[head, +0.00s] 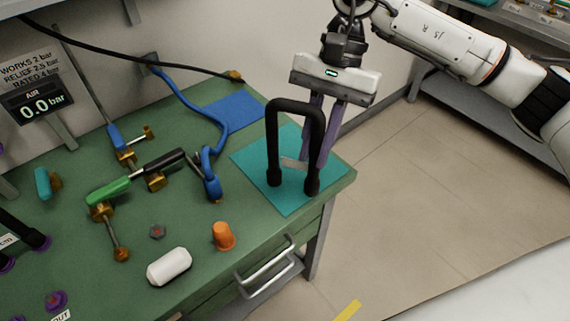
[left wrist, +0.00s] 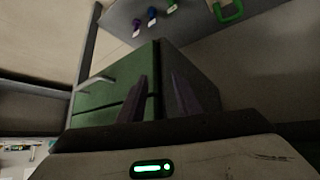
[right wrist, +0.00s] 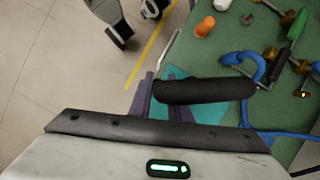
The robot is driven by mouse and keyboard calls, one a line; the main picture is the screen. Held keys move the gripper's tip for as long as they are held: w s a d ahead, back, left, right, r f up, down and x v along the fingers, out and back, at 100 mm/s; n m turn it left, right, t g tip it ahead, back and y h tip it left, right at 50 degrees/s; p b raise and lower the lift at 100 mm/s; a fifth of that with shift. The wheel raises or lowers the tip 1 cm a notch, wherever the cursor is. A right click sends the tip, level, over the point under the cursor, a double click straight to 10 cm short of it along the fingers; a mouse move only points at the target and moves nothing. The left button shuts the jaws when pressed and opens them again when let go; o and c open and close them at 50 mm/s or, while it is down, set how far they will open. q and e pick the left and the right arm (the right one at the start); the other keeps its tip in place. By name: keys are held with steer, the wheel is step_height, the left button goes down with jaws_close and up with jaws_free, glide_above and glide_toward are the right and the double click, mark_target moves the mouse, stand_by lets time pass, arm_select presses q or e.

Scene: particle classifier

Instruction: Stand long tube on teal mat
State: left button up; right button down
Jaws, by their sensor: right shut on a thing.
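The long tube (head: 295,106) is a black inverted U with two thick ends. It is upright over the teal mat (head: 288,205), with both lower ends within the mat's outline; whether they press on it is hard to tell. My right gripper (head: 316,150) is shut on the tube, its purple fingers at the right-hand leg. In the right wrist view the tube (right wrist: 205,91) lies across the fingers, with the teal mat (right wrist: 207,109) below. My left gripper (left wrist: 158,100) shows only in the left wrist view, its fingers apart and empty.
A blue hose (head: 190,103) and blue mat (head: 236,111) lie behind the teal mat. A green-handled valve assembly (head: 108,193), white capsule (head: 169,266) and orange plug (head: 223,236) are to the left. The bench edge and drawer handle (head: 266,262) are close in front.

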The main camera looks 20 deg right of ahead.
steer(key=w+a+r+m+t+h+b, duration=0.15)
steer(key=w+m, duration=0.25)
steer(key=m, duration=0.4)
steer(key=w+a+r+m+t+b, duration=0.2)
steer(key=w+r+m+t, duration=0.1)
steer(key=m, duration=0.5)
steer(key=w+a+r+m+t+h+b, duration=0.1)
steer(key=w+r+m+t, duration=0.2)
steer(key=m, duration=0.5)
step_height(320, 180, down, 11)
steer(key=shift+w, duration=0.25)
steer(key=shift+f, duration=0.1)
steer(key=c, duration=1.6)
jaws_free()
steer(key=shift+c, duration=0.2)
